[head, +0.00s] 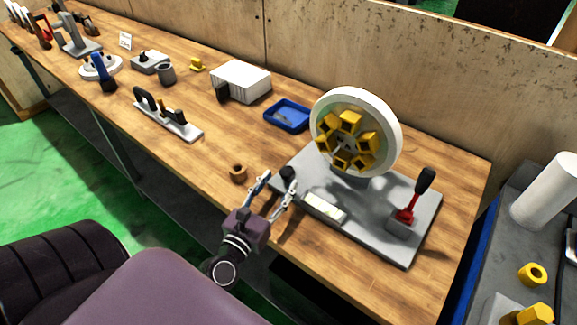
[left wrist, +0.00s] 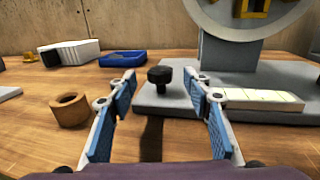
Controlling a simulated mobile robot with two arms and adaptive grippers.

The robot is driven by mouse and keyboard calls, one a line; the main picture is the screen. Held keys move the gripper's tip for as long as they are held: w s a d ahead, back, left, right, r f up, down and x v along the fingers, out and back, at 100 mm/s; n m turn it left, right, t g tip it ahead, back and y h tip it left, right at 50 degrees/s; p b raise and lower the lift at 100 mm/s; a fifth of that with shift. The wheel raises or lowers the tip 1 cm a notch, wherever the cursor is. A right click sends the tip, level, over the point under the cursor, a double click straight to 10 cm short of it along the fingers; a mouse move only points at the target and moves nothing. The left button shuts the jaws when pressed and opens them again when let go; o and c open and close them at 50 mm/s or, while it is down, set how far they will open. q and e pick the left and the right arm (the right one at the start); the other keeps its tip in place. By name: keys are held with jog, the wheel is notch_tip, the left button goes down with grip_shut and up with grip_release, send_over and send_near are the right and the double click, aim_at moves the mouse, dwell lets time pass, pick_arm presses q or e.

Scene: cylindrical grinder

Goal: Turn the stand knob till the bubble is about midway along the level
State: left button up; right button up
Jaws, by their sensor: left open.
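The stand (head: 385,235) is a grey plate on the wooden bench, carrying a large white wheel with yellow blocks. The stand knob (head: 288,173) is black and sits at the plate's left corner; in the left wrist view the knob (left wrist: 159,76) stands upright between and beyond my fingertips. The level (head: 324,207) is a pale bar on the plate's front part; it also shows in the left wrist view (left wrist: 262,98), partly behind a finger. Its bubble is too small to tell. My left gripper (head: 277,182) is open and empty, just short of the knob. My right gripper is not in view.
A brown ring (head: 238,173) lies left of my left gripper. A red lever with a black handle (head: 413,198) rises from the plate's right side. A blue tray (head: 288,116) and a white box (head: 241,82) stand farther back. Bare bench lies in front of the plate.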

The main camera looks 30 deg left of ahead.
aim_at(284, 176)
pick_arm(q)
jog(key=w, duration=0.3)
jog(key=w+p, duration=0.1)
jog(key=w, duration=0.1)
jog(key=shift+a, duration=0.3)
jog(key=shift+w, duration=0.4)
jog(key=shift+f, duration=0.1)
